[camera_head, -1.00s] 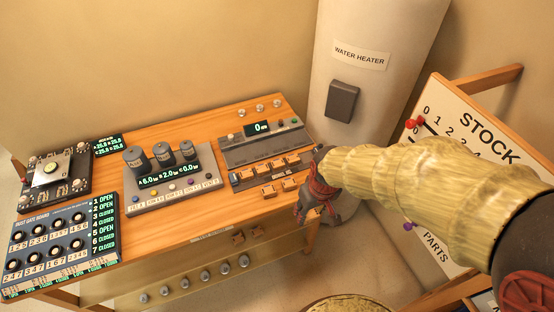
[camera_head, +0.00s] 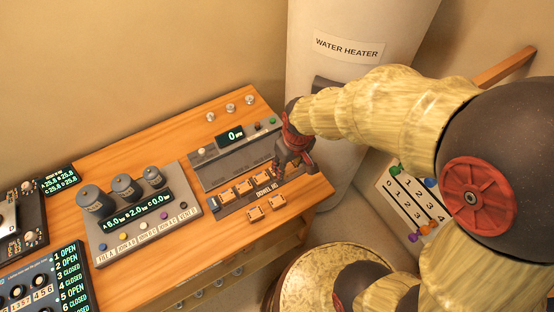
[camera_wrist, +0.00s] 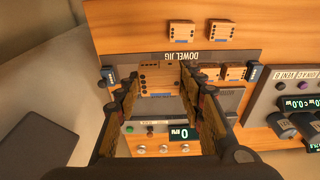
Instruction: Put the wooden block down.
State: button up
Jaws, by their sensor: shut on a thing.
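My gripper (camera_head: 292,168) is over the right end of the dowel jig. In the wrist view its two fingers (camera_wrist: 158,88) are shut on a wooden block (camera_wrist: 160,77) with dark dots on its face. The held block is over the jig's left part in that view; I cannot tell whether it touches the jig. In the head view my gripper mostly hides it. The dowel jig (camera_head: 234,203) is a grey strip labelled DOWEL JIG, with several wooden blocks (camera_head: 243,187) in a row. Two loose blocks (camera_head: 255,214) (camera_head: 277,201) lie in front of it on the wooden bench.
Behind the jig is a grey unit with a green "0" display (camera_head: 230,137). A grey panel with three dark cylinders (camera_head: 124,187) stands to the left. A white water heater (camera_head: 345,48) rises behind the bench. Bare bench (camera_head: 308,188) shows at the right end.

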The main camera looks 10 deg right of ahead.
jog(key=w+d+f, duration=0.1)
jog(key=w+f, duration=0.2)
jog(key=w+d+f+b, duration=0.1)
jog(key=w+d+f, duration=0.1)
jog(key=w+f, duration=0.1)
jog(key=w+d+f+b, duration=0.1)
jog(key=w+d+f, duration=0.1)
jog(key=w+f, duration=0.1)
jog(key=shift+w+d, duration=0.1)
jog(key=shift+w, duration=0.6)
jog(key=shift+w+f+b, duration=0.15)
jog(key=shift+f+b, duration=0.3)
jog(key=shift+f, duration=1.1)
jog(key=shift+f, duration=0.1)
jog(key=shift+f+b, duration=0.35)
jog(key=shift+f, duration=0.05)
jog(key=shift+f, duration=0.15)
jog(key=o, duration=0.8)
